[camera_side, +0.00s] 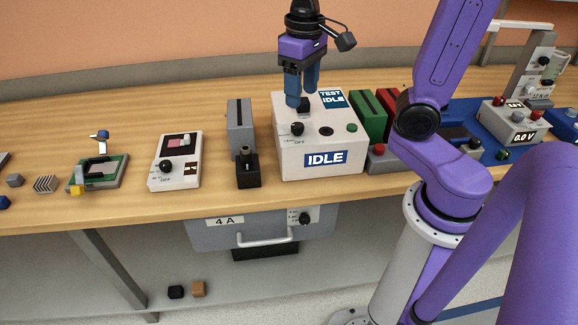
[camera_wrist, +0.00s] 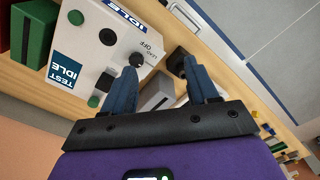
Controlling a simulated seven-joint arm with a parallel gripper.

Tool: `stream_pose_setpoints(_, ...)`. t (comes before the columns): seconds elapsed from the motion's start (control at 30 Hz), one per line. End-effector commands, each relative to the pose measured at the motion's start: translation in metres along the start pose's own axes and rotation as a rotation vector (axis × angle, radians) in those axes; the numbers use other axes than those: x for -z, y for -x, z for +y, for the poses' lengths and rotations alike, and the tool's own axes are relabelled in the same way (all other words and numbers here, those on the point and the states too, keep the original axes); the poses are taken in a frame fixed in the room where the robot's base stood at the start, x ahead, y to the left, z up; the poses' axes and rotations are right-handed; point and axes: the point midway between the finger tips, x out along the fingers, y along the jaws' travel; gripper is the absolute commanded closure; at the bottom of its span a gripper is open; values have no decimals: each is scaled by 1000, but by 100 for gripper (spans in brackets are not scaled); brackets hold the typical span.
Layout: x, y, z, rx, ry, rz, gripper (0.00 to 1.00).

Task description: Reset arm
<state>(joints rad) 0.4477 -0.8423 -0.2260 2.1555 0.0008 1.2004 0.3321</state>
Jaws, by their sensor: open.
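My gripper (camera_side: 302,98) points down over the back left part of a white test box (camera_side: 288,163). Its two blue fingers are apart, and I see nothing held between them. In the wrist view, my gripper (camera_wrist: 158,68) shows a gap between the fingers, with a grey block (camera_wrist: 157,93) in the background. The box has IDLE labels, a black knob (camera_side: 297,128) marked OFF, and a green button (camera_side: 351,127). A fingertip overlaps the box top in the side view; I cannot tell whether it touches.
Left of the box are a black stand (camera_side: 247,172), a white device (camera_side: 173,178) and a green board (camera_side: 97,174). Green (camera_side: 367,117) and red blocks stand close on its right. A grey drawer unit (camera_side: 262,232) hangs below the wooden bench. Bare bench shows at the back left.

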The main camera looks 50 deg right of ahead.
Motion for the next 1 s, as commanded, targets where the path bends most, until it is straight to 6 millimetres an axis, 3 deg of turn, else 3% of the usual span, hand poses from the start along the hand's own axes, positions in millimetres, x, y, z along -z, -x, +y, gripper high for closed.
stream_pose_setpoints(0.33,-57,-29,-26,6,415,4,42)
stream_pose_setpoints(0.7,-129,-57,-36,14,842,11,42)
stream_pose_setpoints(1.0,-161,-68,-35,18,1026,14,42)
